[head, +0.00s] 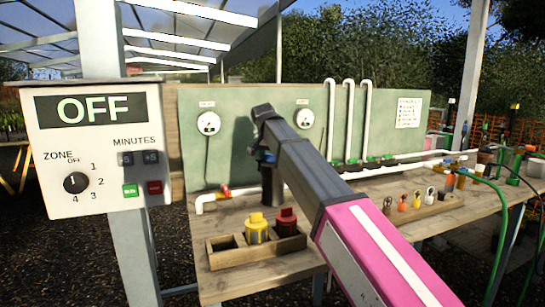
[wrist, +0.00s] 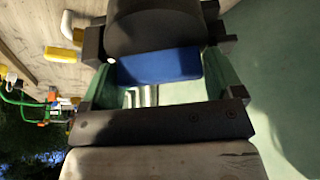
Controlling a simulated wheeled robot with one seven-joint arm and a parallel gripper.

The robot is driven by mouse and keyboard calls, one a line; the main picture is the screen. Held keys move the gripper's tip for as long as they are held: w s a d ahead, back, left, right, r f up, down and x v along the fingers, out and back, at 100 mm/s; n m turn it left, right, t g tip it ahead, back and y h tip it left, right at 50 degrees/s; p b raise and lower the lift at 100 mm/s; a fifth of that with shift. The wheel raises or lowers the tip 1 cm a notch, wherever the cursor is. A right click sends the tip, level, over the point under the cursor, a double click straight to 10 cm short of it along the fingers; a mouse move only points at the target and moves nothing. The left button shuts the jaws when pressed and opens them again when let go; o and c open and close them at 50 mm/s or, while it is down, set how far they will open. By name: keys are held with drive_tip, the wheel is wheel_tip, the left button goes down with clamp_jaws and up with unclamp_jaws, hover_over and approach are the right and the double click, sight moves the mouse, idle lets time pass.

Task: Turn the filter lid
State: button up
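The filter stands on the bench by the green backboard. In the head view its dark body (head: 272,187) is upright and its blue lid (head: 266,157) shows just under my gripper (head: 262,143). My arm hides part of the filter in that view. In the wrist view the blue lid (wrist: 158,67) sits between the two fingers of my gripper (wrist: 160,50), with no clear gap at either side. The dark rounded filter body (wrist: 155,25) lies beyond it.
A control box (head: 95,150) reading OFF stands at the left. A wooden tray (head: 255,252) holds a yellow cap (head: 257,228) and a red cap (head: 286,223). White pipes (head: 348,120) rise behind the arm. Several coloured tags (head: 415,200) stand further right.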

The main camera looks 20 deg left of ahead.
drive_tip(key=shift+s+d+f, duration=0.15)
drive_tip(key=shift+s+f, duration=0.05)
drive_tip(key=shift+f, duration=0.05)
drive_tip(key=v, duration=1.1)
drive_tip(key=shift+w+r, duration=0.15)
drive_tip(key=shift+w, duration=0.05)
